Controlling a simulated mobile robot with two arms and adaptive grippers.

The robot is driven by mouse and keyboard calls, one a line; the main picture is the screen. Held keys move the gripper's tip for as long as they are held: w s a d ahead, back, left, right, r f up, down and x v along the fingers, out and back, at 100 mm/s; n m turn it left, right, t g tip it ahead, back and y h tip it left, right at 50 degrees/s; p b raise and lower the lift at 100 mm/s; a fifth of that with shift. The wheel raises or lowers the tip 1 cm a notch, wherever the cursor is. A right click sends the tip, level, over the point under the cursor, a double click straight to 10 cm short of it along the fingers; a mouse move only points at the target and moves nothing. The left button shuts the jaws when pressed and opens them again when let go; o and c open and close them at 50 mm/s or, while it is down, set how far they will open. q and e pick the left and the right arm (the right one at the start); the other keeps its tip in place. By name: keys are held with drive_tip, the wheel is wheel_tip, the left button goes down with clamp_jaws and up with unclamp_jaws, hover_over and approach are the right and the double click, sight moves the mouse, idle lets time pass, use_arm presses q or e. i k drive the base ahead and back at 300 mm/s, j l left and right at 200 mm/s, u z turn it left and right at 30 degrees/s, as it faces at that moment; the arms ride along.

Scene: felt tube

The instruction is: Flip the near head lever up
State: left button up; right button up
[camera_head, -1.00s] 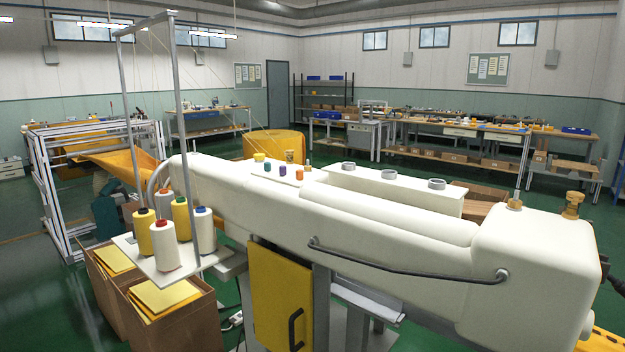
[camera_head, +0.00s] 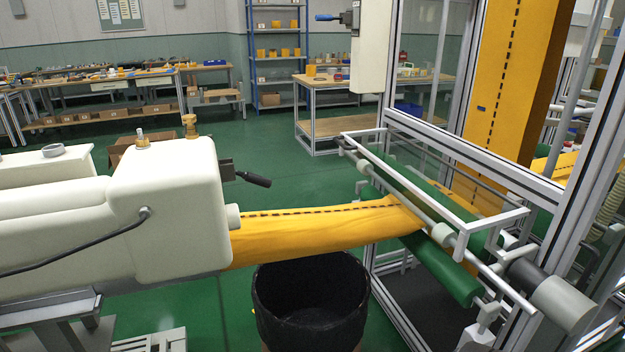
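The white machine head (camera_head: 168,210) stands at the left of the head view. A lever with a black handle (camera_head: 253,179) comes out of a dark bracket (camera_head: 227,170) on its right side. The handle points right and tilts slightly down. Yellow felt tube (camera_head: 310,232) with a dark stitched line runs from under the head to green rollers (camera_head: 440,270). Neither of my grippers is in view.
A black bin (camera_head: 310,295) stands below the felt. A metal roller frame (camera_head: 372,262) fills the right side. A white box (camera_head: 372,50) with a blue-handled lever (camera_head: 328,17) is higher up behind.

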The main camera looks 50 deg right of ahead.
sight(253, 178)
drive_tip(key=z, duration=1.15)
